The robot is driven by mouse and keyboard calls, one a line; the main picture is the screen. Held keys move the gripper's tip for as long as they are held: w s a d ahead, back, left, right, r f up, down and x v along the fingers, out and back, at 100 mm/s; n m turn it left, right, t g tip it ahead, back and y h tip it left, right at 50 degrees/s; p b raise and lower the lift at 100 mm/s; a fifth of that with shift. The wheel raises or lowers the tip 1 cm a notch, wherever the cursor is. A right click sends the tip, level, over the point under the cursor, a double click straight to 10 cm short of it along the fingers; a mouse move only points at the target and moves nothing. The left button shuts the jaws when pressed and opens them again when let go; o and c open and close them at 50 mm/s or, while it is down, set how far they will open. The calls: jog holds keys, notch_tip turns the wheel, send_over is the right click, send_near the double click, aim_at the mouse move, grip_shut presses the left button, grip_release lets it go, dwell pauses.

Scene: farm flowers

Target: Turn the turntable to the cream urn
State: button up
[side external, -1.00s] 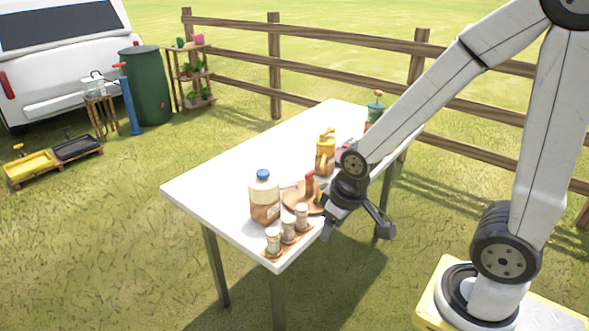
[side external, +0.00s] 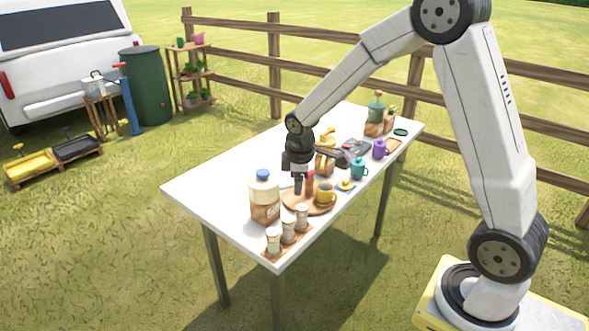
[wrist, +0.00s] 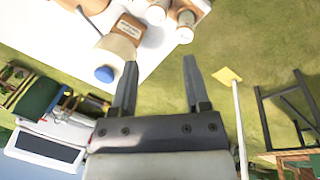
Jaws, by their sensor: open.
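The turntable (side external: 319,210) is a round brown disc on the white table, near its front end. A yellow mug (side external: 326,196) and a narrow red item (side external: 310,183) stand on it or at its edge. My gripper (side external: 298,188) points down over the disc's far left part, beside the red item; I cannot tell whether it touches anything. In the wrist view its two fingers (wrist: 160,62) are apart with nothing between them. I cannot make out a cream urn for sure. A pale jar with a blue lid (side external: 264,197) stands left of the turntable and shows in the wrist view (wrist: 121,40).
Several small shakers (side external: 288,230) stand on a wooden tray at the table's near corner. Teal (side external: 358,169) and purple (side external: 379,150) mugs stand further right. The table's left part (side external: 225,175) is clear.

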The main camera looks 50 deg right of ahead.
jog(key=w+d+f+n+h, duration=0.1)
jog(key=w+d+f+n, duration=0.3)
jog(key=w+d, duration=0.45)
jog(key=n+g+h, duration=0.2)
jog(key=n, duration=0.4)
send_near(310, 172)
jog(key=shift+d+f, duration=0.3)
jog(key=shift+f, duration=0.3)
jog(key=shift+f, duration=0.1)
jog(key=shift+x, duration=3.8)
grip_shut()
